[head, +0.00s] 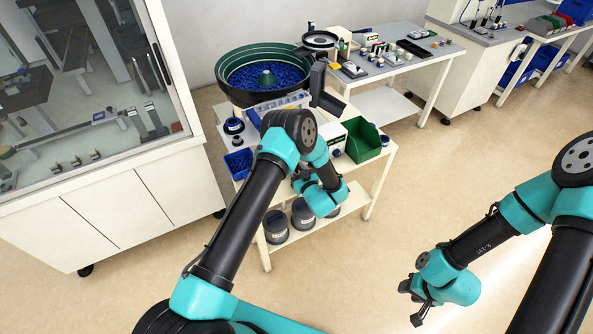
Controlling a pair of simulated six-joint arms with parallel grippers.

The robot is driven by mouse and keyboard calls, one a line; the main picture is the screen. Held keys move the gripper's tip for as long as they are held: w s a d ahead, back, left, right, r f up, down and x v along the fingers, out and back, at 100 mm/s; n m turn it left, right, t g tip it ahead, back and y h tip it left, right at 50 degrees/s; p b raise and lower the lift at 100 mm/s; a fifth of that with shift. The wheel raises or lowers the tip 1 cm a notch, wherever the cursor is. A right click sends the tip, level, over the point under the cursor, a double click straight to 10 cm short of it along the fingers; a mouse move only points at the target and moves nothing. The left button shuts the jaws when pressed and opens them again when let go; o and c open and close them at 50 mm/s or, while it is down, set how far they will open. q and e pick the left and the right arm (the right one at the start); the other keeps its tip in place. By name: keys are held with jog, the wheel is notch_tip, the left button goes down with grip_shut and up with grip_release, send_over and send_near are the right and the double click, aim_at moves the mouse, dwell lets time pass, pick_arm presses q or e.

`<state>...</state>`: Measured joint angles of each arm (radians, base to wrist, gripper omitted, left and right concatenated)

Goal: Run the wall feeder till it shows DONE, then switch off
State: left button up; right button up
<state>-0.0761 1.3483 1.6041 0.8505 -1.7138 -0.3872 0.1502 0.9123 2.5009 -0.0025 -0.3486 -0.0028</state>
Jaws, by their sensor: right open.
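A large bowl feeder with a green rim (226,65) stands on a cream cart near the wall, with many small blue parts (285,76) in its bowl. A smaller round bowl (320,39) stands behind it to the right. A white box (332,136) is on the cart, partly behind my left arm. No display text or switch position is readable. My left arm reaches over the cart; its wrist (325,197) is at the cart's front, and its fingers are hidden. My right gripper (411,304) is open and empty above the floor, well away from the cart.
A green bin (363,141) and a blue tray (238,163) are on the cart top. Dark round containers (276,226) stand on its lower shelf. A glazed cabinet (160,190) is at left. A bench (440,48) is behind. The floor at right is clear.

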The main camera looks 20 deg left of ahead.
pick_arm(q)
jog(key=shift+f, duration=0.1)
jog(key=shift+s+d+f+t+y, duration=0.1)
jog(key=shift+t+y, duration=0.35)
jog(key=shift+d+f+t+y, duration=0.1)
jog(key=shift+t+y, duration=0.35)
jog(key=o, duration=0.9)
